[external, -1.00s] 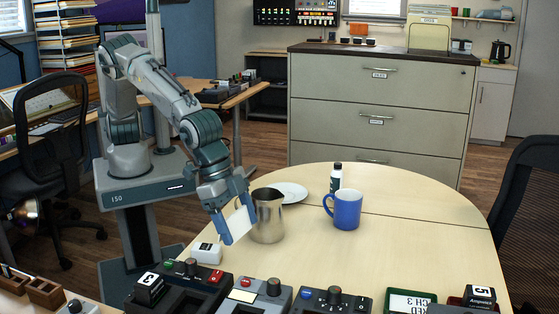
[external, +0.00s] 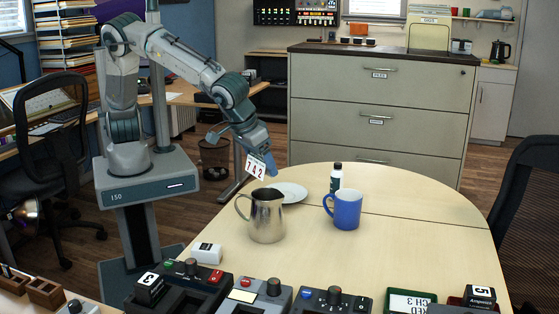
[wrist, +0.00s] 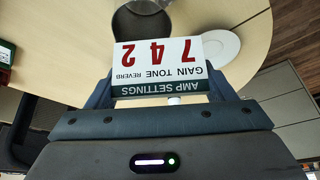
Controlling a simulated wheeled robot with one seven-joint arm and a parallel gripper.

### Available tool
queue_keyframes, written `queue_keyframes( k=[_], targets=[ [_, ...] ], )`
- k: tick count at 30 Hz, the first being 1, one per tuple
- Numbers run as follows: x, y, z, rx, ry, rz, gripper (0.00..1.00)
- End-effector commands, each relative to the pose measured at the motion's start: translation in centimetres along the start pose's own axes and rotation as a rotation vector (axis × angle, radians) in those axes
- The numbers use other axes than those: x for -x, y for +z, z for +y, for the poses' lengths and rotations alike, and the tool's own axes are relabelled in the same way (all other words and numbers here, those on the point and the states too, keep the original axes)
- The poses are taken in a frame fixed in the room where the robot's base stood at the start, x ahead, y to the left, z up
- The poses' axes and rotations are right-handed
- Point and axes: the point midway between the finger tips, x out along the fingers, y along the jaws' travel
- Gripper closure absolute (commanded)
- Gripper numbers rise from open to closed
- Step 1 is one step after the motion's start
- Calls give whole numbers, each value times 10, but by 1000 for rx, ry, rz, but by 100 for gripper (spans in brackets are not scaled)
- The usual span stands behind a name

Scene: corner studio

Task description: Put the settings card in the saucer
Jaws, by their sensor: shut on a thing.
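The settings card (external: 256,167) is white with red digits 7 4 2, and my gripper (external: 262,158) is shut on it. In the wrist view the card (wrist: 158,64) sits between both fingers and reads AMP SETTINGS, GAIN, TONE, REVERB. The white saucer (external: 293,192) lies on the table, partly hidden behind the metal pitcher. My gripper holds the card above the table's far left edge, up and left of the saucer in the external view. The saucer also shows in the wrist view (wrist: 224,46), just beyond the card and partly covered by it.
A metal pitcher (external: 267,217) stands in front of the saucer. Several pedals and boxes line the near edge. The table's right side (external: 430,220) is clear.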

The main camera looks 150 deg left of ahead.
Motion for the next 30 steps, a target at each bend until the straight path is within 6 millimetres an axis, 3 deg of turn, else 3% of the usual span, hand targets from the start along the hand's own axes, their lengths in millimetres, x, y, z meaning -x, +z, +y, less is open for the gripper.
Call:
queue_keyframes(
  k=[3,6,14,24,30],
  targets=[
    [-8,-24,-40,214,-91,-1,45],
    [-12,-36,-66,357,-149,-2,45],
    [-19,-54,-112,605,-251,-2,45],
    [-64,-37,-112,606,-252,0,45],
    [-93,-56,-118,609,-254,0,45]
  ],
)
